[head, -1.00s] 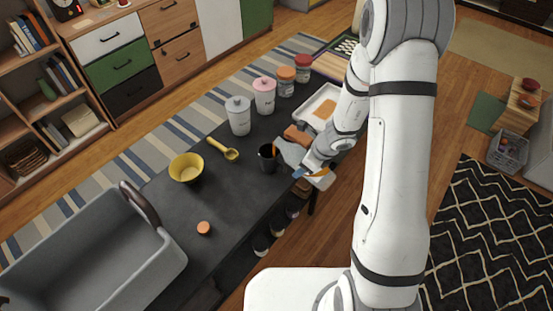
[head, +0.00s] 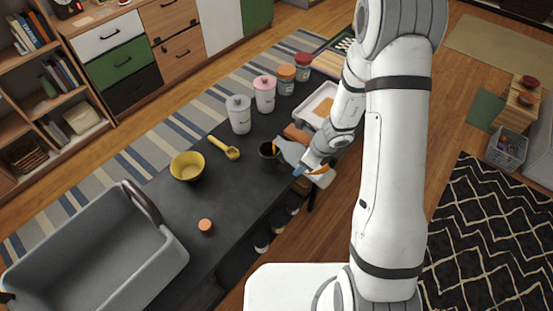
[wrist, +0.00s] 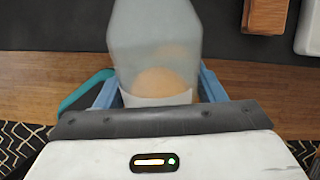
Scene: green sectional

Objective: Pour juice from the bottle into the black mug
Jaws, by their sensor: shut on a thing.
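My gripper (head: 308,168) is shut on a translucent grey bottle (head: 291,151) above the dark counter. The bottle is tilted, its far end toward the black mug (head: 266,155). In the wrist view the bottle (wrist: 155,35) stands out between my blue fingers (wrist: 158,90), with orange juice low in it near the gripper. An orange streak shows at the mug's mouth; I cannot tell whether it is a falling stream or juice inside. The bottle's mouth is not clear. An orange cap (head: 205,226) lies on the counter.
A yellow bowl (head: 187,165) and yellow scoop (head: 225,148) are left of the mug. White (head: 239,115) and pink-lidded (head: 264,95) canisters and two jars stand behind. A white tray (head: 316,103) is at the back right. A grey bin (head: 95,250) fills the left end.

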